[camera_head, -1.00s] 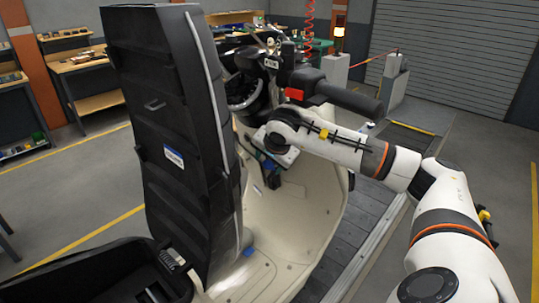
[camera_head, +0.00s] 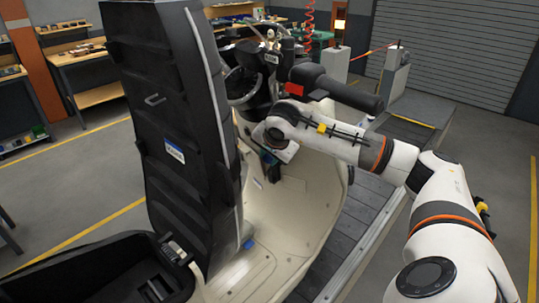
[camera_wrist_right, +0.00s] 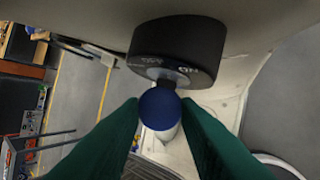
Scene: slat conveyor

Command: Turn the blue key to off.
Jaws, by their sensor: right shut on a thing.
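In the right wrist view the round blue key (camera_wrist_right: 160,108) sits in a black ignition lock (camera_wrist_right: 176,48) with small white lettering, part of it reading "ON". The green fingers of my right gripper (camera_wrist_right: 161,104) are shut on the key, one finger on each side. In the head view my right gripper (camera_head: 268,162) is at the inner front panel of the scooter (camera_head: 302,215), below the handlebar. The key and lock are hidden there by my wrist. My left gripper is not in view.
The tall black seat (camera_head: 172,130) stands upright close to the left of my right gripper. The black handlebar grip (camera_head: 350,95) is just above my right forearm. The slat conveyor (camera_head: 365,210) runs beneath the scooter. Workbenches (camera_head: 90,70) stand at the back left.

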